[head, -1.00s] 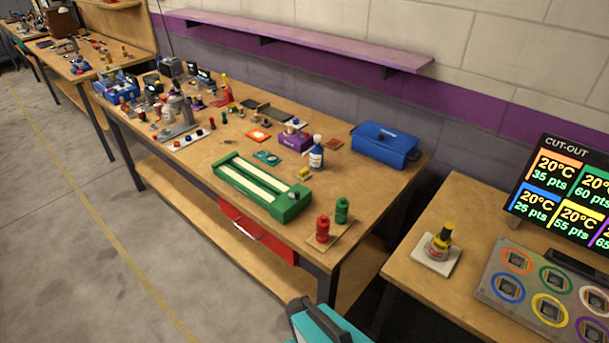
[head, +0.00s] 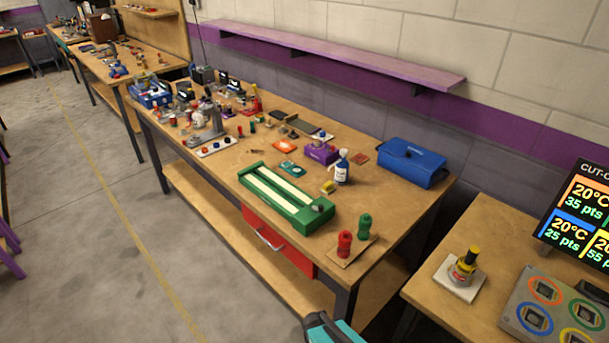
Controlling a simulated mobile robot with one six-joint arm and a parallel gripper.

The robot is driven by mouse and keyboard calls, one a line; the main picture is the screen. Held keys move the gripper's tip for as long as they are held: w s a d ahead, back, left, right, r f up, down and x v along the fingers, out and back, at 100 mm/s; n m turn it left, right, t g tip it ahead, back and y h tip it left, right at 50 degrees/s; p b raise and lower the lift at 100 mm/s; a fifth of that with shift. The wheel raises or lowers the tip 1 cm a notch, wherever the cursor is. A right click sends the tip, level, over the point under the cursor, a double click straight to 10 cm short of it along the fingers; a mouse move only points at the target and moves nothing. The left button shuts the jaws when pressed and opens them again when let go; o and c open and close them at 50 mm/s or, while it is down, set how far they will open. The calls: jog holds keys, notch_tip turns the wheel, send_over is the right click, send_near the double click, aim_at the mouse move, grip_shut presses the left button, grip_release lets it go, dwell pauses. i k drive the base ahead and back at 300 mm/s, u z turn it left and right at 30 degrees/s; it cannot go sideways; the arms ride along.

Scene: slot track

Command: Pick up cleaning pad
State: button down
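No thing is plainly recognisable as the cleaning pad at this size. A small yellow block (head: 328,187) lies on the long workbench, beside a blue-and-white bottle (head: 342,170). Flat orange (head: 286,146) and teal (head: 292,169) pieces lie farther left, and a small reddish-brown square (head: 359,158) lies behind the bottle. A green slot track (head: 318,212) with two pale lanes lies in front of them. My gripper's fingers do not show; only a teal-and-black part, which seems to be mine, shows at the bottom edge.
Red (head: 345,243) and green (head: 364,226) bottle-like pieces stand near the bench's right corner. A blue box (head: 412,162) is behind them. A second table (head: 425,284) holds a yellow bottle (head: 465,265) and a panel with coloured rings.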

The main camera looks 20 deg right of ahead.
aim_at(329, 188)
jog(key=k, duration=1.3)
jog(key=u, duration=0.35)
jog(key=i, duration=0.8)
jog(key=u, duration=0.75)
jog(key=i, duration=0.9)
jog(key=u, duration=0.3)
